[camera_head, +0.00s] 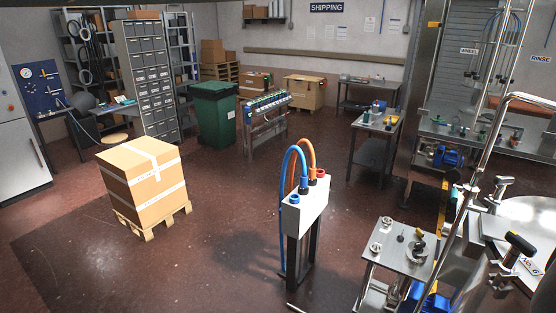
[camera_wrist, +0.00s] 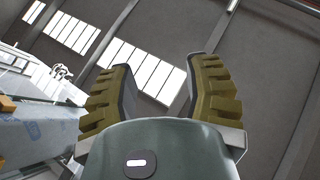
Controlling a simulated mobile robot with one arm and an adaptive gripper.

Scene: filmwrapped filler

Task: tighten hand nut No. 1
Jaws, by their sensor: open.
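In the head view a round steel vessel lid (camera_head: 532,212) is cut off by the right edge. A hand nut with a black grip (camera_head: 520,242) stands at its near rim, beside a small plate that reads No. 6 (camera_head: 529,266). Other steel clamp parts (camera_head: 503,184) sit along the rim. I cannot make out a No. 1 label. My gripper (camera_wrist: 160,72) shows only in the wrist view. Its two olive, ribbed fingers are apart with nothing between them. Behind them are roof windows and a grey wall or ceiling, and no hand nut shows there.
A steel table with fittings (camera_head: 402,255) and a curved steel pipe (camera_head: 480,150) stand close to the vessel. A white stand with blue and orange hoses (camera_head: 305,208) is mid-floor. A boxed pallet (camera_head: 145,183) stands left. Open floor (camera_head: 225,240) lies between them.

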